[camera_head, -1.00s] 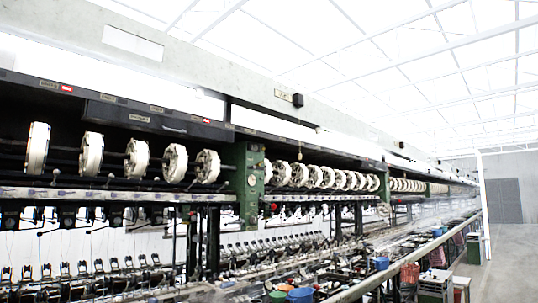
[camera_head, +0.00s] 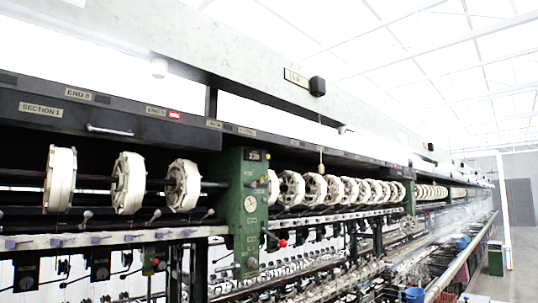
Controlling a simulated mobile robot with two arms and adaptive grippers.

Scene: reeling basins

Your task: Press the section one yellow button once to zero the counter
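A label reading SECTION 1 (camera_head: 41,109) sits on the dark upper panel at the left. A green post (camera_head: 246,225) stands near the middle of the view and carries a small dark plate with pale digits (camera_head: 253,155) near its top. Neither of my grippers is in view.
White reels (camera_head: 60,180) hang in a row left of the post, and more continue to its right. A red ball knob (camera_head: 283,243) sticks out by the post. A blue basin (camera_head: 414,295) stands low at the right. An open aisle runs at the far right.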

